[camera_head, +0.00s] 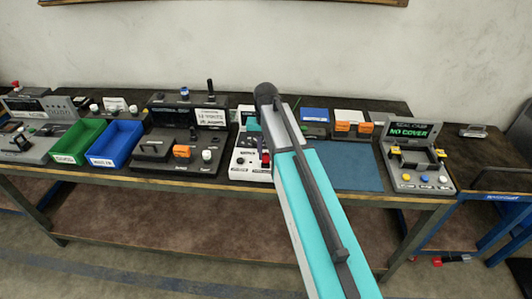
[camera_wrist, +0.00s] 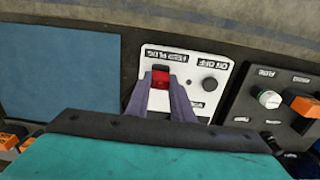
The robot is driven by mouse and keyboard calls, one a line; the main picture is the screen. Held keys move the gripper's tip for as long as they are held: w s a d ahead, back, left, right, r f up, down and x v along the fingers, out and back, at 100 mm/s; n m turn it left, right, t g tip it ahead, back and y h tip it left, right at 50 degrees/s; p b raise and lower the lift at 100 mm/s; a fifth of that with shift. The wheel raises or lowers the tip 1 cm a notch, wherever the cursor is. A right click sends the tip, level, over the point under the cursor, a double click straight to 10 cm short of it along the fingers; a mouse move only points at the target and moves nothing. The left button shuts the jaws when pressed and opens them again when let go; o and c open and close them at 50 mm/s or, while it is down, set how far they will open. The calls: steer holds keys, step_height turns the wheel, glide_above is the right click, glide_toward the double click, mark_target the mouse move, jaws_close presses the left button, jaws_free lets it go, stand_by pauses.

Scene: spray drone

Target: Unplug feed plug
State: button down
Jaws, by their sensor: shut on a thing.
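The red feed plug (camera_wrist: 160,77) is at the white panel (camera_wrist: 208,65), beside the upside-down "FEED PLUG" label in the wrist view. My gripper (camera_wrist: 161,84) has its two grey-purple fingers on either side of the plug and is shut on it. Whether the plug is fully seated in its socket cannot be told, as the fingers hide its base. In the head view, red shows at the plug (camera_head: 265,158) on the white unit (camera_head: 241,163), just left of my arm. My arm hides the fingers and part of the unit there.
A round black knob (camera_wrist: 209,84) marked ON/OFF stands close beside the plug. A dark control box (camera_head: 176,150) is left of the white unit. A blue mat (camera_head: 345,168) lies to the right, with a "NO COVER" station (camera_head: 409,132) beyond it. Green (camera_head: 77,139) and blue (camera_head: 115,144) bins stand left.

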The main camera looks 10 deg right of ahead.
mark_target(266, 154)
steer(key=shift+f+b, duration=0.35)
steer(key=shift+f, duration=0.45)
steer(key=c, duration=1.5)
jaws_free()
steer(key=shift+o, duration=0.2)
steer(key=shift+r, duration=0.1)
step_height(266, 154, up, 14)
steer(key=p, duration=0.7)
steer(key=shift+f, duration=0.2)
steer(key=shift+f, duration=0.1)
